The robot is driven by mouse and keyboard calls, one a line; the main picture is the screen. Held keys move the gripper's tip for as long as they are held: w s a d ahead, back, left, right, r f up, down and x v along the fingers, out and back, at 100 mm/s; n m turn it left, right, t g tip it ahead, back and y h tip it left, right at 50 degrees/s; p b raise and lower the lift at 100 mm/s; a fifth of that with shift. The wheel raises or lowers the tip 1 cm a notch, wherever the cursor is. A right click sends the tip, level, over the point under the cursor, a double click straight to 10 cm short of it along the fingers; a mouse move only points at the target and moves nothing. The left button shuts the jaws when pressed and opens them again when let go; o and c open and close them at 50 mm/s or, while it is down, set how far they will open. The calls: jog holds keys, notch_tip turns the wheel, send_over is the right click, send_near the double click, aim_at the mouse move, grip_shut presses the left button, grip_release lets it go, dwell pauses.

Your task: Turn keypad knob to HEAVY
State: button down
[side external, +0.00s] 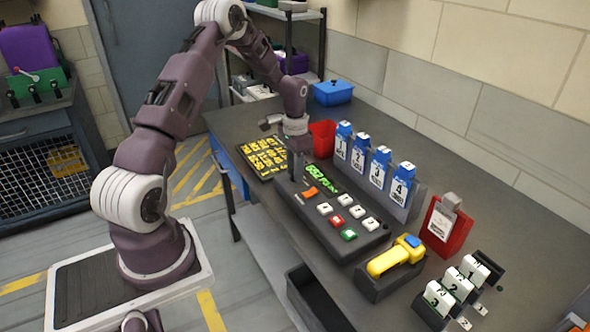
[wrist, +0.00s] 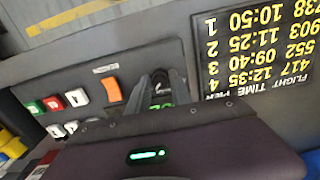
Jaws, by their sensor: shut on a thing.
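The dark keypad panel (side external: 335,232) lies on the counter, with white, red and green buttons, an orange switch (side external: 312,192) and a green lit display (side external: 322,178). My gripper (side external: 297,177) points down at the panel's far end, beside the orange switch and display. In the wrist view the dark fingertips (wrist: 162,88) are close together over the panel (wrist: 140,60), to the right of the orange switch (wrist: 113,90). The gripper is shut on what seems to be the knob. The fingers and palm hide the knob, so its pointer and any HEAVY mark cannot be read.
A flight board with yellow text (side external: 264,157) lies just beyond the panel. A red bin (side external: 322,138) and blue-and-white numbered boxes (side external: 379,168) stand behind the panel. A yellow-handled device (side external: 395,258) and a red holder (side external: 444,226) stand to the right.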

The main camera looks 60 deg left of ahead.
jog(key=shift+w, duration=0.1)
jog(key=c, duration=1.2)
grip_release()
jog(key=shift+o, duration=0.2)
notch_tip(320, 180, up, 7)
jog(key=shift+r, duration=0.1)
